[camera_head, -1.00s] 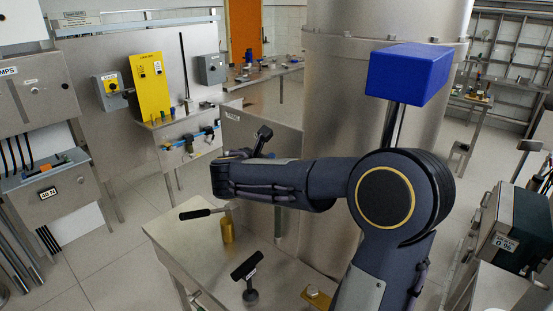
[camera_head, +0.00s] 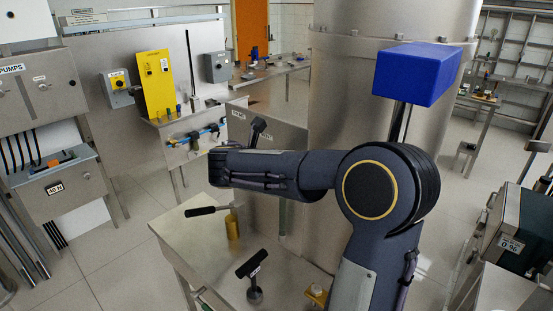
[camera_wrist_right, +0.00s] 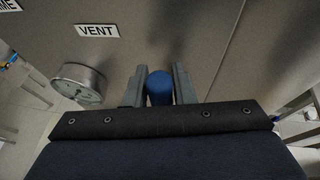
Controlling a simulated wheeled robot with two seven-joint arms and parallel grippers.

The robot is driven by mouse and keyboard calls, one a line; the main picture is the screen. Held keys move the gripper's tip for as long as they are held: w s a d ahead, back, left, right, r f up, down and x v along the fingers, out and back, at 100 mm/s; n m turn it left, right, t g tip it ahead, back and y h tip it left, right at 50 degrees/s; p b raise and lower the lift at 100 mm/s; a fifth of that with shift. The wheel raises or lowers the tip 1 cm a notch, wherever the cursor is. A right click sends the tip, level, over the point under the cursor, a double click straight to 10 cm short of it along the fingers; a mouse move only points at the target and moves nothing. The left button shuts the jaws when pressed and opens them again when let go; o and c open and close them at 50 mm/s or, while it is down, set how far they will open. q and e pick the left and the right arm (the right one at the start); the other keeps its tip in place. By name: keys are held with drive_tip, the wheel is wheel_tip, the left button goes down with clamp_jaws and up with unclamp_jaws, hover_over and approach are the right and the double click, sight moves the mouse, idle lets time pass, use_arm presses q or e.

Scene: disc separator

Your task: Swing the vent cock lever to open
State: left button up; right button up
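In the right wrist view a rounded blue handle end (camera_wrist_right: 159,86) stands between the two grey fingers of my right gripper (camera_wrist_right: 160,92). The fingers lie along both of its sides with no clear gap, so the gripper looks shut on it. A white VENT label (camera_wrist_right: 97,31) is on the grey metal surface up and left of the handle. The rest of the lever is hidden behind the handle end and the gripper. In the head view my right arm reaches left across the steel vessel, and its fingers do not show. My left gripper is not in view.
In the right wrist view a round metal fitting (camera_wrist_right: 78,84) is left of the gripper. In the head view a steel table (camera_head: 195,255) with black-handled levers stands below my arm, near the tall vessel (camera_head: 345,90). A blue block (camera_head: 417,73) stands above my arm.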

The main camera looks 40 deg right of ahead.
drive_tip(key=o, duration=0.3)
drive_tip(key=b+v, duration=0.1)
drive_tip(key=v, duration=0.6)
drive_tip(key=shift+a+b, duration=0.35)
drive_tip(key=shift+b, duration=0.05)
drive_tip(key=shift+s, duration=0.15)
